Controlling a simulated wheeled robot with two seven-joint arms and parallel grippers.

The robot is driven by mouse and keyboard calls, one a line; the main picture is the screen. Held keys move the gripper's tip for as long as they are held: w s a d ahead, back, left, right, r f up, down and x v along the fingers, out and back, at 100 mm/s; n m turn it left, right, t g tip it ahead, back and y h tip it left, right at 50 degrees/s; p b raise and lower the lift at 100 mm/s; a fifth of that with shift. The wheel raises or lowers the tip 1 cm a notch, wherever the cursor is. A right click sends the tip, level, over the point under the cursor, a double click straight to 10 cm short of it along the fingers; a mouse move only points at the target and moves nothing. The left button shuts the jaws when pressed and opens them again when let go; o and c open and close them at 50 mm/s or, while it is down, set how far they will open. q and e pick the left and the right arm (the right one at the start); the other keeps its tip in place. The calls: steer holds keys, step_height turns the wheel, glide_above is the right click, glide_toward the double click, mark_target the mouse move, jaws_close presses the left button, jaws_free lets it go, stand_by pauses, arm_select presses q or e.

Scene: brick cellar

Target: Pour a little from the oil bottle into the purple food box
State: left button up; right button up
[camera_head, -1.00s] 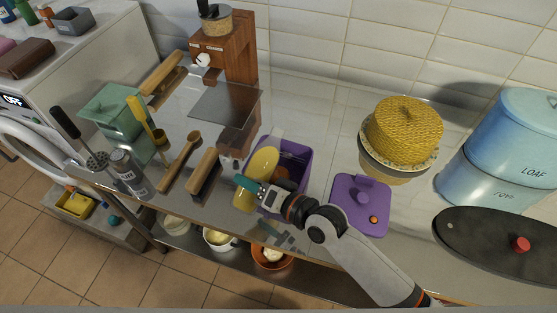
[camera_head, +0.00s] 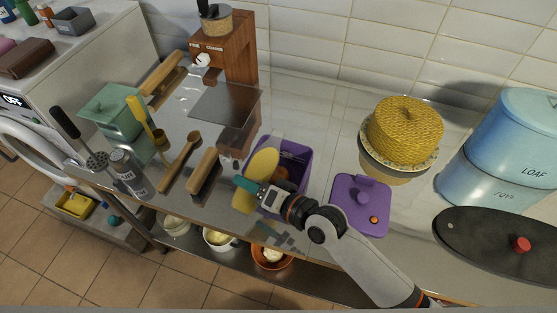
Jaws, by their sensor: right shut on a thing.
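The purple food box (camera_head: 307,160) stands open on the counter, with some orange-brown content (camera_head: 282,172) showing inside. My right gripper (camera_head: 247,184) is at the box's left front side, shut on a yellow elongated thing (camera_head: 262,165), which looks like the oil bottle. The bottle leans beside and partly over the left side of the box. The gripper hides its middle, and I cannot make out its mouth or any stream. The box's purple lid (camera_head: 347,207) lies on the counter to the right. My left gripper is not in view.
A wooden-handled brush (camera_head: 204,174) and a wooden spoon (camera_head: 181,160) lie left of the box. A coffee grinder (camera_head: 238,50) stands behind. A yellow woven dome (camera_head: 404,130), blue bread tins (camera_head: 508,140) and a dark oval lid (camera_head: 490,240) are to the right. Bowls sit on the shelf below.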

steer(key=shift+s+a+f+m+g+b, duration=0.1)
steer(key=shift+s+f+m+g+b, duration=0.1)
steer(key=shift+f+m+b, duration=0.15)
steer(key=shift+s+a+f+m+g+b, duration=0.1)
steer(key=shift+f+m+g+b, duration=0.15)
steer(key=shift+m+b, duration=0.1)
stand_by(2.0)
steer(key=shift+s+a+r+m+p, duration=0.15)
steer(key=shift+s+r+m+p, duration=0.1)
steer(key=shift+m+p, duration=0.4)
stand_by(1.8)
